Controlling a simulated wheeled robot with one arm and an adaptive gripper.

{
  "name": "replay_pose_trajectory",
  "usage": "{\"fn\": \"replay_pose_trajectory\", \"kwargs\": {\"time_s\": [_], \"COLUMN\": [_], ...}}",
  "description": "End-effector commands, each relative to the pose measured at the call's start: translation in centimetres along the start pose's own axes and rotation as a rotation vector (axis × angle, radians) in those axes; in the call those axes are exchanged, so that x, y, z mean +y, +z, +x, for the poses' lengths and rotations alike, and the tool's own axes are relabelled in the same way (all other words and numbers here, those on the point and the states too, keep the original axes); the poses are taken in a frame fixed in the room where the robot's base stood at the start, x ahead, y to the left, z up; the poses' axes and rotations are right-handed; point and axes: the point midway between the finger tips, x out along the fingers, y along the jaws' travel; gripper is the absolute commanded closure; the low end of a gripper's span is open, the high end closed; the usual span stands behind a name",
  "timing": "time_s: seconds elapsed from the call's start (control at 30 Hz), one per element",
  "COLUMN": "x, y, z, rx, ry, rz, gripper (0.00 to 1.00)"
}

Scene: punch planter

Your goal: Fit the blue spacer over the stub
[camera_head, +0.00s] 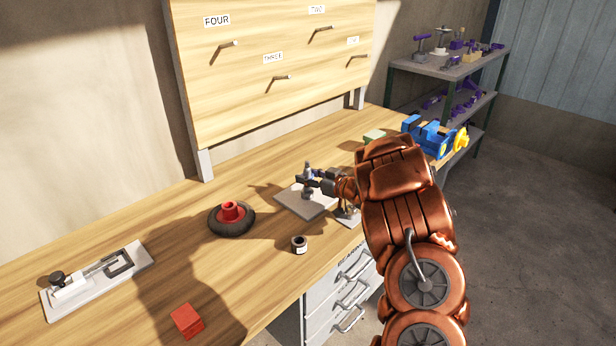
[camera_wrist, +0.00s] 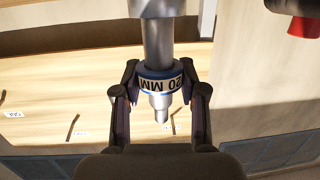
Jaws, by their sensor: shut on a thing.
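The blue spacer (camera_wrist: 160,84) carries a "20 MM" label and is held between the two fingers of my gripper (camera_wrist: 161,90) in the wrist view. The metal stub (camera_wrist: 158,45) passes through the spacer, and its narrower stepped tip sticks out below it in that view. The spacer is around the stub, apart from the wider collar (camera_wrist: 162,8) at the picture's top edge. In the head view my gripper (camera_head: 314,179) is at the upright stub (camera_head: 308,166) above a grey plate (camera_head: 291,203). The spacer is small and partly hidden there by the fingers.
A black round base with a red hub (camera_head: 231,210), a dark ring (camera_head: 299,244), a red block (camera_head: 186,321) and a toggle clamp on a plate (camera_head: 98,279) lie on the bench. A blue vise (camera_head: 427,137) stands behind my arm. A pegboard (camera_head: 270,70) rises at the back.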

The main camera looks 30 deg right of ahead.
Motion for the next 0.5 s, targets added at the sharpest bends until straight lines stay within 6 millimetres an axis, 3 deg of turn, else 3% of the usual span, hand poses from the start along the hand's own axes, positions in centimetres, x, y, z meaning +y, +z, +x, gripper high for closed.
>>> {"fn": "replay_pose_trajectory", "kwargs": {"time_s": [0.5], "x": [0.0], "y": [-1.4], "z": [-0.2], "rx": [-0.001], "ry": [0.000], "rz": [0.001], "gripper": [0.97]}}
